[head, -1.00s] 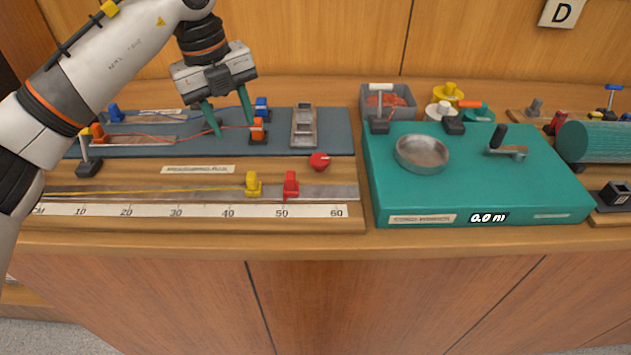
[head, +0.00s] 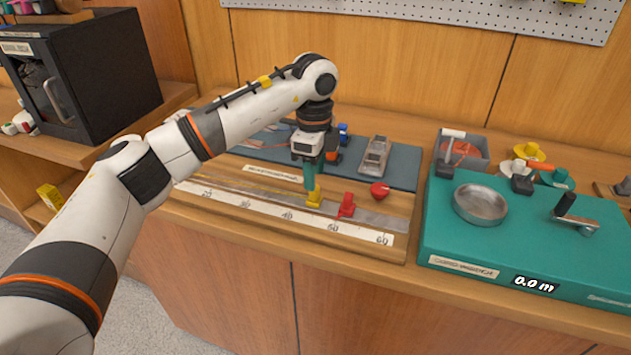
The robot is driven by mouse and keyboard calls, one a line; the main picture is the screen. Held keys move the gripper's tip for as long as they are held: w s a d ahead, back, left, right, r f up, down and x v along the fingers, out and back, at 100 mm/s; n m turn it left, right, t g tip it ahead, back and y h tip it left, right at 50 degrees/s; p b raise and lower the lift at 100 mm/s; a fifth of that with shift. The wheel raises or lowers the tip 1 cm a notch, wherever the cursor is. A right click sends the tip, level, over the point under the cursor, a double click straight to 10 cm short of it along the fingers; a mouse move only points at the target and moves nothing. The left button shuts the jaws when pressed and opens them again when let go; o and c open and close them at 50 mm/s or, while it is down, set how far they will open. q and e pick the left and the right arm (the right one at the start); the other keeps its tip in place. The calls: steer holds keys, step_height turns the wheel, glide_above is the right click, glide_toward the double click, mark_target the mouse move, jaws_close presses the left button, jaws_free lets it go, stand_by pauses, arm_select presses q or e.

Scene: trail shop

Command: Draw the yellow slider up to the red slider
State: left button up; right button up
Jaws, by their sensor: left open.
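The yellow slider (head: 314,197) sits on the metal rail of the measuring board, near the 45 region of the scale (head: 287,216). The red slider (head: 347,205) sits on the same rail a short way to its right, with a gap between them. My left gripper (head: 312,187) points down right at the yellow slider, its green fingers at the slider's top. The fingers are open; whether they touch the slider I cannot tell. My right gripper is not in view.
A red knob (head: 380,190) stands behind the red slider. A blue-grey mat (head: 403,165) with a metal block (head: 374,156) lies behind the board. A green unit with a metal dish (head: 481,204) stands to the right. A black cabinet (head: 95,75) is at the far left.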

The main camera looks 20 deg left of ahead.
mark_target(314, 195)
arm_select(q)
steer(key=shift+f, duration=1.85)
jaws_close()
